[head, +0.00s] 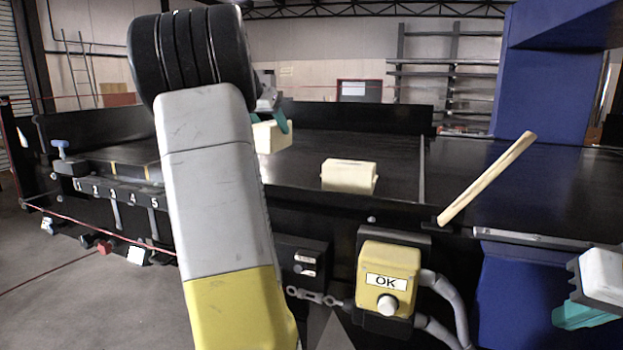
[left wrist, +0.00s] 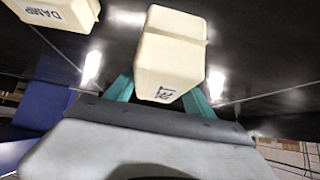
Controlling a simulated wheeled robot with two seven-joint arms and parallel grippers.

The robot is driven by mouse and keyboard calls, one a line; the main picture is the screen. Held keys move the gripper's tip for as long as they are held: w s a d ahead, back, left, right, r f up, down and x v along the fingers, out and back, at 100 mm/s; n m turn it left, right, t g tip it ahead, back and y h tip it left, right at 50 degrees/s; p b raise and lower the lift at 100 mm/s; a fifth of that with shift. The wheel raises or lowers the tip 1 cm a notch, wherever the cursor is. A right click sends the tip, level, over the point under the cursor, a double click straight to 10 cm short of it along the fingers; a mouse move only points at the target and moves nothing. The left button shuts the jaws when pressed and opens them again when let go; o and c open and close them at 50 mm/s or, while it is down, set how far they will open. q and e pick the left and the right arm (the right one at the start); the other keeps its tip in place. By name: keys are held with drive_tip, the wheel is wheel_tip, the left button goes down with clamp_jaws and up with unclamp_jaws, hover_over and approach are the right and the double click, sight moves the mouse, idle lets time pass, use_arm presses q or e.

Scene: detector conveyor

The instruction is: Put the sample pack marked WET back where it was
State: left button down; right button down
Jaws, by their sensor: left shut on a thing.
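A cream sample pack (head: 272,137) is held between the teal fingers of my left gripper (head: 268,126), above the dark conveyor belt. The left wrist view shows the same pack (left wrist: 170,55) between the fingers, with a dark mark on its near end that I cannot read fully. A second cream pack (head: 348,176) sits on the belt to its right. In the left wrist view a pack marked DAMP (left wrist: 50,12) is at the upper left. My right gripper (head: 577,313) is low at the right edge, partly cut off, and its opening is unclear.
A ledge numbered 1 to 5 (head: 120,194) runs along the belt's left front. A yellow box with an OK label and button (head: 388,277) is at the front. A pale bar (head: 487,178) stands tilted at the right. The blue detector frame (head: 548,75) rises behind it.

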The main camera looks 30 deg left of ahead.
use_arm(q)
drive_tip(key=shift+w, duration=0.2)
wheel_tip(320, 180, down, 10)
drive_tip(key=shift+w+r, duration=0.1)
idle(0.3)
drive_tip(key=shift+c, duration=1.9)
unclamp_jaws()
drive_tip(key=shift+f, duration=0.2)
drive_tip(key=shift+r, duration=0.1)
